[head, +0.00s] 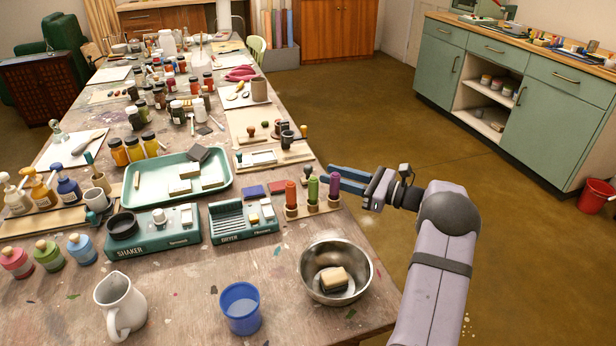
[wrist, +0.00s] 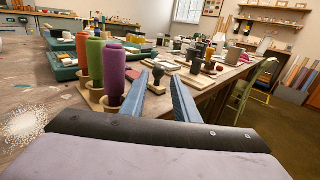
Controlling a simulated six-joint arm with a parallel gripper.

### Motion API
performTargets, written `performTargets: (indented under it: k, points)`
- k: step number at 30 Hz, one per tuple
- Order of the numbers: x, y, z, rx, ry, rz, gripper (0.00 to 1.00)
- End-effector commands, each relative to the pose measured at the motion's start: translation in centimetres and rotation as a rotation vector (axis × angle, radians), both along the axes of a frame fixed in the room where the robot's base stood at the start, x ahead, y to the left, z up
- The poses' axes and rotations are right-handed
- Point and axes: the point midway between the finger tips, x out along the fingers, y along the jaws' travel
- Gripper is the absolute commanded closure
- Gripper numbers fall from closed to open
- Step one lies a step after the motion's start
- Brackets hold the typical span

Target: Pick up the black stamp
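The black stamp (wrist: 158,77) stands upright on the table, with a round dark knob on top. In the wrist view it appears ahead, between my two blue fingers. In the head view it is a small dark shape (head: 308,171) behind the green cylinder, which partly hides it. My gripper (head: 329,174) is open and empty at the table's right edge, its fingertips pointing left toward the stamp and a short way from it. In the wrist view my gripper (wrist: 159,78) also shows spread fingers, with nothing held.
Orange (head: 291,194), green (head: 313,189) and purple (head: 334,186) cylinders stand in a wooden holder close to the stamp. A dryer box (head: 243,221) and a teal tray (head: 222,200) lie to the left. A metal bowl (head: 358,258) with a sponge is in front. Right of the table is open floor.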

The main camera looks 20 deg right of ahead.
Motion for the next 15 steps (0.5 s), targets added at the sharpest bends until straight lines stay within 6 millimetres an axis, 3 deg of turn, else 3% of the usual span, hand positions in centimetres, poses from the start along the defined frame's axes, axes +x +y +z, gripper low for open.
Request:
performTargets:
  k: [5, 15]
  points:
    - [0.4, 0.4, 0.0, -0.001, 0.001, 0.000, 0.72]
    - [3.0, 3.4, -0.1, 0.001, 0.001, 0.001, 0.72]
